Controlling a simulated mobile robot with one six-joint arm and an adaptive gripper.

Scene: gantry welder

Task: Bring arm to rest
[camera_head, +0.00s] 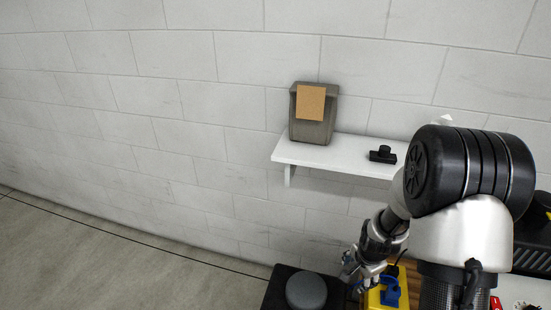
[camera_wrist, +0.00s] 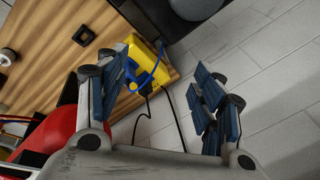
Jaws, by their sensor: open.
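My gripper (camera_wrist: 165,98) is open in the wrist view, its two dark-padded fingers spread apart with nothing between them. In the head view my gripper (camera_head: 354,268) is at the lower middle, partly hidden by my arm. My arm is bent, with its large black joint high at the right. A yellow device with blue parts (camera_wrist: 137,57) and black cables shows beyond the left finger in the wrist view. The same yellow device (camera_head: 386,296) is just right of my gripper in the head view. No contact with it is visible.
A white wall shelf (camera_head: 325,156) holds a grey container with a tan label (camera_head: 311,113) and a small black item (camera_head: 383,154). A dark box with a round grey top (camera_head: 306,290) stands below. A wooden surface (camera_wrist: 50,50) lies left in the wrist view. Floor at left is clear.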

